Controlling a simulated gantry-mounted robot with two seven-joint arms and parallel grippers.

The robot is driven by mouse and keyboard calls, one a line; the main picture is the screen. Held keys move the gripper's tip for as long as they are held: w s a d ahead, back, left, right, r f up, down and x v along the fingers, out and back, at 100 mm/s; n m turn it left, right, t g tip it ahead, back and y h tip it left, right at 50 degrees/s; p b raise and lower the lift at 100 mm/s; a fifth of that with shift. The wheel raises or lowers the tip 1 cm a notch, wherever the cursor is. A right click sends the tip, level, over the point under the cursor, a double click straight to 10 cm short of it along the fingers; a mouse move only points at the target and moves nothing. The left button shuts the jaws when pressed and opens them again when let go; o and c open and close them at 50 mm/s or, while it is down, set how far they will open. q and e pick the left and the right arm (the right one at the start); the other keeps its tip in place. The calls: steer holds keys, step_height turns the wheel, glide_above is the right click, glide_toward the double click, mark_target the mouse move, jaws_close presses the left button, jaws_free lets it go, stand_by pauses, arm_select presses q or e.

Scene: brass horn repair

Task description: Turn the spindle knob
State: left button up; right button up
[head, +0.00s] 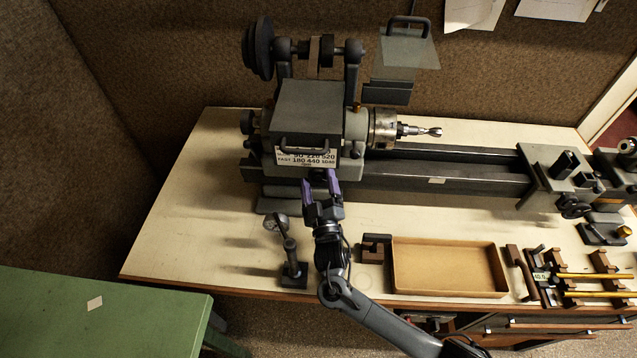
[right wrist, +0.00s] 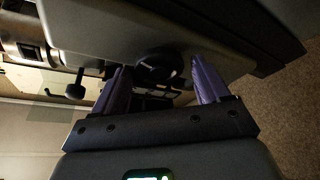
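A dark round knob (right wrist: 158,66) shows in the right wrist view on the front of the grey lathe headstock (head: 308,108). I take it to be the spindle knob. My right gripper (head: 320,186), with purple fingers, is at the headstock's front, just below the white speed label (head: 306,158). In the right wrist view my right gripper (right wrist: 160,78) is open, with one finger on each side of the knob. I see gaps there, and cannot tell whether either finger touches it. In the head view the gripper hides the knob. My left gripper is not in view.
The lathe bed (head: 430,180) runs right to the tailstock. A chuck (head: 383,128) holds a bit at the headstock's right. A small lever stand (head: 292,270) is left of my right arm. A shallow tan tray (head: 448,268) and a tool rack (head: 585,278) lie right.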

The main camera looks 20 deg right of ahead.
steer(key=c, duration=0.9)
steer(key=shift+o, duration=0.2)
steer(key=n+p, duration=0.1)
steer(key=p, duration=0.1)
steer(key=n+y+p, duration=0.1)
steer(key=n+p, duration=0.1)
steer(key=p, duration=0.1)
steer(key=shift+d+r+g+y, duration=0.1)
steer(key=shift+r+g+y, duration=0.2)
steer(key=shift+r, duration=0.05)
steer(key=shift+f+n+p, duration=0.1)
steer(key=shift+n+p, duration=0.4)
steer(key=shift+n, duration=0.1)
steer(key=shift+f+n, duration=0.2)
steer(key=shift+n, duration=0.2)
steer(key=o, duration=1.1)
steer(key=shift+c, duration=0.2)
